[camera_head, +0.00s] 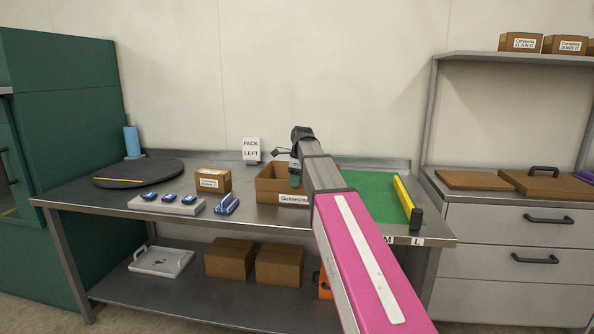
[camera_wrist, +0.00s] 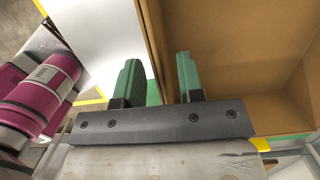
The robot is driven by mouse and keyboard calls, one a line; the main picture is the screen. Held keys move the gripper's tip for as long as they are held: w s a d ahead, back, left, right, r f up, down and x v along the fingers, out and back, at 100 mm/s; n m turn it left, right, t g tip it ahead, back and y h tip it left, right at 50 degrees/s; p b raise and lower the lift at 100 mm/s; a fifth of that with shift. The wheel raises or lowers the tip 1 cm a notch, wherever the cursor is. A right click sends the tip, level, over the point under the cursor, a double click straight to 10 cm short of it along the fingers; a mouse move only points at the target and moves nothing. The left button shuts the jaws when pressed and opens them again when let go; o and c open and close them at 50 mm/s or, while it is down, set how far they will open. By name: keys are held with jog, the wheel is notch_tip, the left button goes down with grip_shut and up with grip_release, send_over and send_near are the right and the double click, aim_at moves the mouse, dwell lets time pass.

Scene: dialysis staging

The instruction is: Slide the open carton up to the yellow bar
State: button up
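The open carton (camera_head: 268,193), brown with a white name label on its front, stands on the steel table. The yellow bar (camera_head: 403,196) lies right of it along the green mat (camera_head: 370,190), with a clear gap between them. My gripper (camera_head: 295,176) is at the carton's right side, partly hidden by my own arm. In the wrist view my two green fingers (camera_wrist: 159,82) are apart. The carton's wall edge runs between them, with one finger over the carton's inside (camera_wrist: 225,50) and the other outside. I see no firm contact.
Left of the carton are a small closed box (camera_head: 213,181), blue items on a grey slab (camera_head: 167,203) and a round dark disc (camera_head: 138,173). A "PACK LEFT" sign (camera_head: 251,149) stands behind. A dark block (camera_head: 416,219) sits at the bar's near end.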

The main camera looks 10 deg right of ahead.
jog(key=shift+w+a+f, duration=0.1)
jog(key=shift+a+f, duration=0.1)
jog(key=shift+f, duration=1.3)
grip_shut()
